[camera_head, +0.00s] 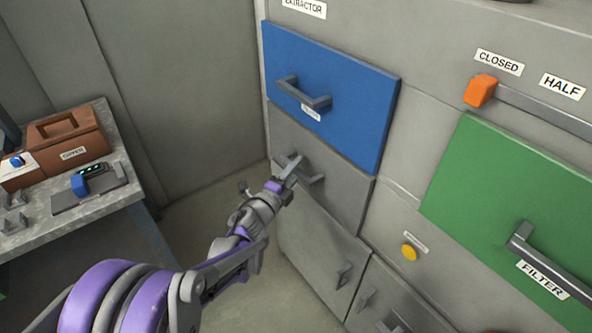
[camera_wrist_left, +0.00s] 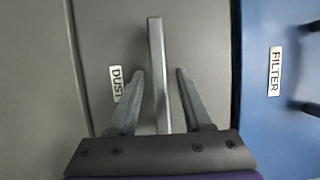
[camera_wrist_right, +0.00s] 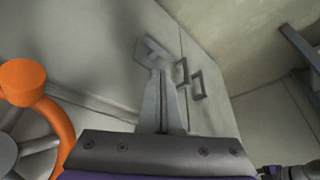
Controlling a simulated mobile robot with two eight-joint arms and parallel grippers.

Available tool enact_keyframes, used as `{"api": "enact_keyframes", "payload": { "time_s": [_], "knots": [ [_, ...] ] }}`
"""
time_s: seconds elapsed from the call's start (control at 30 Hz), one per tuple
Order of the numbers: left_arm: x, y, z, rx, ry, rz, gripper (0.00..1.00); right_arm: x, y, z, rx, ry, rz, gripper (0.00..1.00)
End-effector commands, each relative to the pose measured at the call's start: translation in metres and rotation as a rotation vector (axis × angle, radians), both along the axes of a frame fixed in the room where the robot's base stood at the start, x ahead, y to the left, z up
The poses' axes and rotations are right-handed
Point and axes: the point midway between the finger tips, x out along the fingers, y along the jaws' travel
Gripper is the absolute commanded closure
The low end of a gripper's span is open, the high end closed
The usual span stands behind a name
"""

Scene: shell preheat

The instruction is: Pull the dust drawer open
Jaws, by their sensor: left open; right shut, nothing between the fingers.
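The dust drawer (camera_head: 340,192) is a grey front below the blue filter drawer. It looks shut. Its "DUST" label (camera_wrist_left: 117,84) shows in the left wrist view, partly behind a finger. My left gripper (camera_head: 288,174) is at the drawer's grey bar handle (camera_head: 312,178). In the left wrist view my left gripper (camera_wrist_left: 154,78) is open, with one finger on each side of the handle (camera_wrist_left: 157,60); gaps show on both sides. My right gripper (camera_wrist_right: 164,75) is shut and empty in the right wrist view, and is not in the head view.
The blue filter drawer (camera_head: 345,85) is directly above; a green filter drawer (camera_head: 490,185) is to the right. Grey cabinet doors (camera_head: 310,245) lie below. A bench (camera_head: 100,205) with a brown box (camera_head: 72,142) stands left. An orange wheel (camera_wrist_right: 50,115) is beside my right gripper.

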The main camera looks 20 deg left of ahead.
Motion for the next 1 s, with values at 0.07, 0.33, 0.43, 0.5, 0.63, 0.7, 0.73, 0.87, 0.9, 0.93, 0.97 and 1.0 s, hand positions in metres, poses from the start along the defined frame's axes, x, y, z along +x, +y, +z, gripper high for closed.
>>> {"api": "enact_keyframes", "payload": {
  "time_s": [0.07,0.33,0.43,0.5,0.63,0.7,0.73,0.87,0.9,0.93,0.97,1.0],
  "knots": [
    [0.0004,-0.0001,0.0001,0.0,0.0,0.0,0.5,0.0,0.0,0.0,0.0,0.0,0.0,1.0],
    [0.0001,0.0002,0.0001,0.0,0.0,0.0,0.73,0.0,0.0,0.0,0.0,0.0,0.0,1.0],
    [0.0,0.0002,0.0001,0.0,0.0,0.001,0.91,0.0,0.0,0.0,0.0,0.0,0.0,1.0],
    [0.0,0.0002,0.0,0.0,0.0,0.001,1.0,0.0,0.0,0.0,0.0,0.0,0.0,1.0],
    [0.0,0.0003,0.0,0.0,0.0,0.001,1.0,0.0,0.0,0.0,0.0,0.0,0.0,1.0],
    [-0.0001,0.0003,0.0,0.0,0.0,0.001,1.0,0.0,0.0,0.0,0.0,0.0,0.0,1.0],
    [-0.0001,0.0003,0.0,0.0,0.0,0.001,1.0,0.0,0.0,0.0,0.0,0.0,0.0,1.0],
    [-0.0001,0.0003,0.0,0.0,0.0,0.001,1.0,0.0,0.0,0.0,0.0,0.0,0.0,1.0],
    [-0.0001,0.0003,0.0,0.0,0.0,0.001,1.0,0.0,0.0,0.0,0.0,0.0,0.0,1.0],
    [-0.0001,0.0003,0.0,0.0,0.0,0.001,1.0,0.0,0.0,0.0,0.0,0.0,0.0,1.0],
    [-0.0001,0.0003,0.0,0.0,0.0,0.001,1.0,0.0,0.0,0.0,0.0,0.0,0.0,1.0],
    [-0.0001,0.0003,0.0,0.0,0.0,0.001,1.0,0.0,0.0,0.0,0.0,0.0,0.0,1.0]
  ]
}}
